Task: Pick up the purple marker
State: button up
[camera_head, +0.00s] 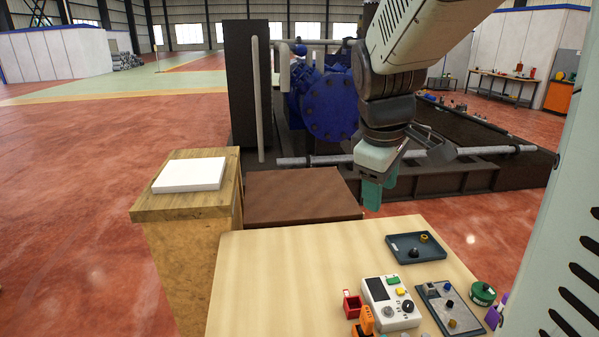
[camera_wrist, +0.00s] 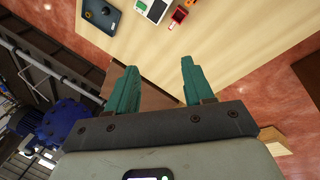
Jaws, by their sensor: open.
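A purple object (camera_head: 496,311) lies at the right side of the light wooden table, partly hidden behind my own arm body. It may be the purple marker, but too little of it shows to be sure. My gripper (camera_head: 378,190) hangs beyond the table's far edge, well away from the purple object. In the wrist view, the two green fingers of my gripper (camera_wrist: 156,88) are spread apart with nothing between them. I cannot make out the purple object in the wrist view.
The wooden table (camera_head: 290,275) is clear on its left. A dark tray (camera_head: 401,243) holds small parts. Near it are a white meter (camera_head: 377,291), a grey board (camera_head: 436,308), a green round item (camera_head: 482,293), a red box (camera_head: 352,305) and an orange item (camera_head: 366,320). A white slab (camera_head: 190,174) lies far left.

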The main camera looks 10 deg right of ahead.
jog(key=w+d+f+n+g, duration=0.1)
jog(key=w+d+f, duration=0.15)
jog(key=d, duration=0.25)
jog(key=w+d+f+n, duration=0.1)
jog(key=d+f, duration=0.2)
jog(key=d, duration=0.2)
jog(key=n+g+y, duration=0.2)
jog(key=n, duration=0.3)
send_near(509, 296)
jog(key=shift+s+a+f, duration=0.2)
jog(key=shift+s, duration=0.05)
jog(key=shift+n, duration=0.3)
jog(key=f, duration=0.5)
jog(key=shift+s+d+f, duration=0.2)
jog(key=shift+d+f, duration=0.05)
jog(key=shift+f, duration=0.05)
jog(key=f, duration=0.5)
jog(key=shift+w+f, duration=0.3)
grip_shut()
